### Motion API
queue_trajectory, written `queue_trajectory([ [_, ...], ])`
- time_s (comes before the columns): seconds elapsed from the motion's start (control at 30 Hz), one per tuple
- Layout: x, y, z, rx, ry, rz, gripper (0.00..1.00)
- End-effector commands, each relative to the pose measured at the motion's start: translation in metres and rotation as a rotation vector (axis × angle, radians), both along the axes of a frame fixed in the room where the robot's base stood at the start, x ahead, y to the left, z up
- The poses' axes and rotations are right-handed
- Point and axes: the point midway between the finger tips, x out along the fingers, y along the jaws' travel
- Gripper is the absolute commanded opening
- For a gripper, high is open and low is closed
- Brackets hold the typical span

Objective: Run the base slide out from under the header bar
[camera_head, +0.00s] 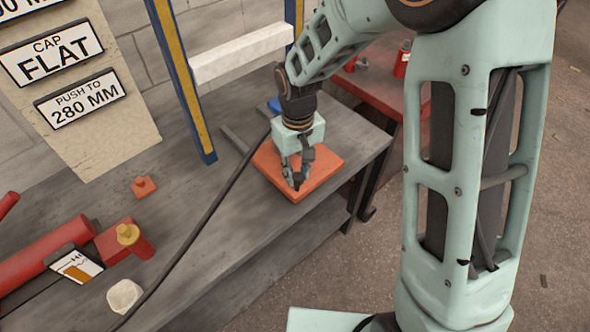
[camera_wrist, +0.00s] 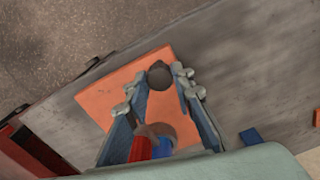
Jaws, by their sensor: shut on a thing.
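The base slide is a flat orange plate (camera_head: 325,163) on the bench, at the front right of the blue and yellow frame. It fills the middle of the wrist view (camera_wrist: 105,95). A dark round knob (camera_wrist: 159,72) stands on it. My gripper (camera_head: 298,182) points down over the plate and is shut on the knob, whose far side shows between the fingertips in the wrist view (camera_wrist: 157,88). The white header bar (camera_head: 240,53) spans the two posts, above and behind the plate. The right post's foot is hidden by my arm.
A grey strip (camera_head: 235,139) runs back left from the plate. The left post (camera_head: 190,95) stands close by. A small blue piece (camera_head: 274,105) lies behind my gripper. Red parts (camera_head: 125,240) lie at left. The bench's front edge is near the plate's right side.

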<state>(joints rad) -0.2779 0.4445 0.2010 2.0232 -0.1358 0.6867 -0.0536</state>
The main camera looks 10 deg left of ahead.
Motion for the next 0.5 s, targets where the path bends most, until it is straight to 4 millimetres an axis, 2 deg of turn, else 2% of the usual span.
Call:
queue_trajectory([
  [0.5, -0.0030, -0.0042, 0.0006, -0.001, -0.001, -0.001, 0.00],
])
